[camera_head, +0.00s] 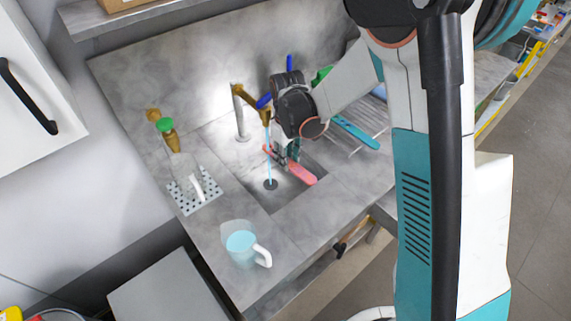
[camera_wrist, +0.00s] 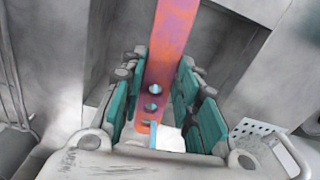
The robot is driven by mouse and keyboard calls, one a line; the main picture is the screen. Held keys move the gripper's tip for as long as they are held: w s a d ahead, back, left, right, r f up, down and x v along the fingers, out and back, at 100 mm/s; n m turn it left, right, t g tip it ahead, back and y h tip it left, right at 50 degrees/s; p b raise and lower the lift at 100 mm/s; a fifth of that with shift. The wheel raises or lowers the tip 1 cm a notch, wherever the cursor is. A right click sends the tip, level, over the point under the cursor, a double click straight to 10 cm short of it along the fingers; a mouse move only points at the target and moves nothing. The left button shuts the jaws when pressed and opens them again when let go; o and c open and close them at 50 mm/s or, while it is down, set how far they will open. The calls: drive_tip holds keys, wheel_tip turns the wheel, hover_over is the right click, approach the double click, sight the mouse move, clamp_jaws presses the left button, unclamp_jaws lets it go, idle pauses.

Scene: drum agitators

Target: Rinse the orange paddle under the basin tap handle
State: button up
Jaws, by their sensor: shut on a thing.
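The orange paddle (camera_head: 301,173), pinkish-red in this light, is over the sunken basin (camera_head: 254,187) in the head view. My gripper (camera_head: 287,155) is shut on it, low in the basin. In the wrist view the paddle (camera_wrist: 175,40), with round holes, runs between the teal pads of my gripper (camera_wrist: 163,75). The brass tap (camera_head: 250,100) has a blue handle (camera_head: 263,101). A thin blue stream (camera_head: 269,150) falls from the tap toward the dark drain (camera_head: 270,184). It passes close to the paddle's left part; whether it touches is unclear.
A blue paddle (camera_head: 355,132) lies on the ribbed drainer right of the basin. A jug of blue liquid (camera_head: 240,247) stands at the counter's front.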

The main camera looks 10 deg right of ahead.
sight(301, 176)
drive_tip(key=shift+s+a, duration=0.25)
drive_tip(key=shift+a, duration=0.15)
drive_tip(key=shift+w+d, duration=0.1)
drive_tip(key=shift+d, duration=0.05)
drive_tip(key=shift+w+d+b, duration=0.2)
drive_tip(key=shift+d+b, duration=0.1)
drive_tip(key=shift+d, duration=0.05)
drive_tip(key=shift+a, duration=0.15)
drive_tip(key=shift+s+a, duration=0.3)
drive_tip(key=shift+a, duration=0.05)
idle(0.4)
drive_tip(key=shift+s+d+b, duration=0.25)
drive_tip(key=shift+s+d, duration=0.4)
drive_tip(key=shift+s, duration=0.5)
drive_tip(key=shift+s+d+b, duration=0.2)
drive_tip(key=shift+s+d, duration=0.45)
drive_tip(key=shift+s, duration=0.55)
drive_tip(key=shift+s+d+b, duration=0.25)
drive_tip(key=shift+s+d, duration=0.4)
drive_tip(key=shift+s, duration=0.5)
